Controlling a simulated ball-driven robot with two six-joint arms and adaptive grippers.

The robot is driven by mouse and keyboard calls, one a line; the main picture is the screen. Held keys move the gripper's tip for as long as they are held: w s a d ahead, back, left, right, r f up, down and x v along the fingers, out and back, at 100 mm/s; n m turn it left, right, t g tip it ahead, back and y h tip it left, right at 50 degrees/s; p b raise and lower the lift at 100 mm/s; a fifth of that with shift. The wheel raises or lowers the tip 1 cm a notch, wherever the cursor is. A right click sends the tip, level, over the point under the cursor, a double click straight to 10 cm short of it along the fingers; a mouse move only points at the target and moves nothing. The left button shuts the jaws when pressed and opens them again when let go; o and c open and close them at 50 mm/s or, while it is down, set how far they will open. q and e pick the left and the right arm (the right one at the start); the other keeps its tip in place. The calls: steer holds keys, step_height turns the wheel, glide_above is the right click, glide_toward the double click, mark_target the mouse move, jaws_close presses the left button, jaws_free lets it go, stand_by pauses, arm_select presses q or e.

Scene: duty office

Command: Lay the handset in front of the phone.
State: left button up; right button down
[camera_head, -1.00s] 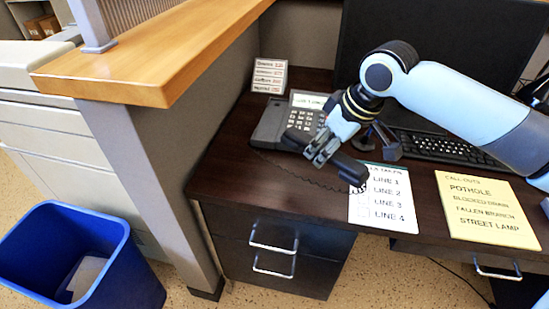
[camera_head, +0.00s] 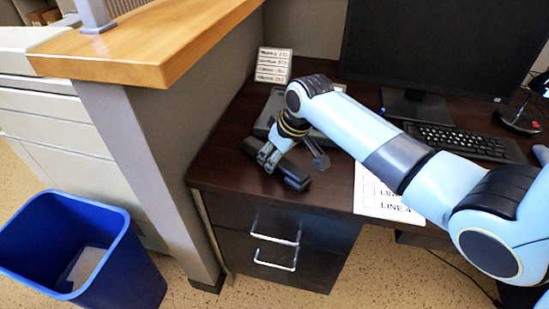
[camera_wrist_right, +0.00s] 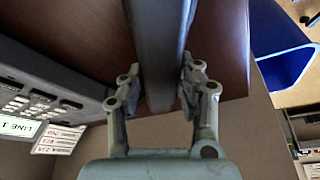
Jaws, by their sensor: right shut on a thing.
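The dark handset (camera_head: 293,175) is held in my right gripper (camera_head: 270,160) over the front left part of the desk, in front of the phone. In the right wrist view the handset (camera_wrist_right: 157,40) runs between the two fingers of the right gripper (camera_wrist_right: 158,92), which are shut on it. Whether it touches the desk I cannot tell. The grey phone (camera_head: 266,114) stands behind, mostly hidden by my right arm; its keys side shows in the wrist view (camera_wrist_right: 45,92). My left gripper is not in view.
The dark desk (camera_head: 225,160) is bare left of the handset, with its front edge close by. A line list sheet (camera_head: 372,203) lies right, partly under my arm in the picture. A small sign (camera_head: 273,64), monitor (camera_head: 440,45) and keyboard (camera_head: 470,142) stand behind. A blue bin (camera_head: 80,245) is on the floor.

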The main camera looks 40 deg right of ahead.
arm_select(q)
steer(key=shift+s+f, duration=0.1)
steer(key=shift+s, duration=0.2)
arm_select(e)
steer(key=shift+f, duration=0.15)
steer(key=c, duration=0.9)
jaws_free()
steer(key=shift+f, duration=0.1)
steer(key=p+v, duration=0.2)
steer(key=v, duration=0.9)
steer(key=shift+r, duration=0.25)
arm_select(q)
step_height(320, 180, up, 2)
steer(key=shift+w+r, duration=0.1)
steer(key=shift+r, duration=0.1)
arm_select(e)
steer(key=shift+s+r, duration=0.2)
steer(key=shift+r, duration=0.15)
